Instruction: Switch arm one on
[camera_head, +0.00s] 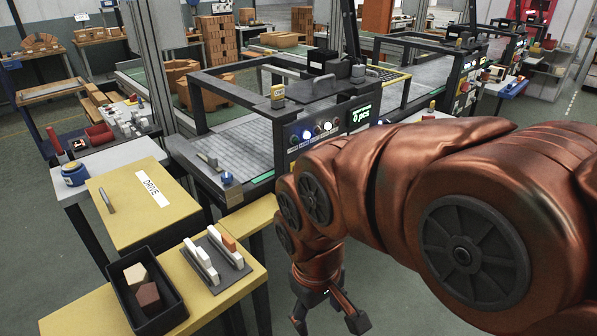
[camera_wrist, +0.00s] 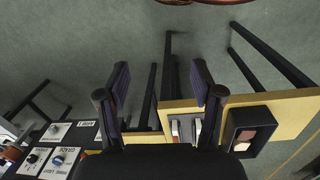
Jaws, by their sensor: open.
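My gripper (camera_head: 329,318) hangs at the bottom middle of the head view, over the floor in front of the machine, its fingers apart and empty. In the wrist view my gripper (camera_wrist: 160,85) shows two separated dark fingers with nothing between them. The near machine's control panel (camera_head: 335,126) has a row of lit buttons and knobs and a green display reading "0 pcs". White label plates with knobs (camera_wrist: 58,160) show at the lower left of the wrist view. Their small text is upside down and hard to read. I cannot tell which control is arm one's.
A yellow table (camera_head: 120,220) with a "DRIVE" label stands at left. In front, a lower yellow table (camera_head: 80,318) bears a black bin (camera_head: 125,310) with blocks and a dark tray (camera_head: 222,280) with white and orange pieces. My arm hides the panel's right side.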

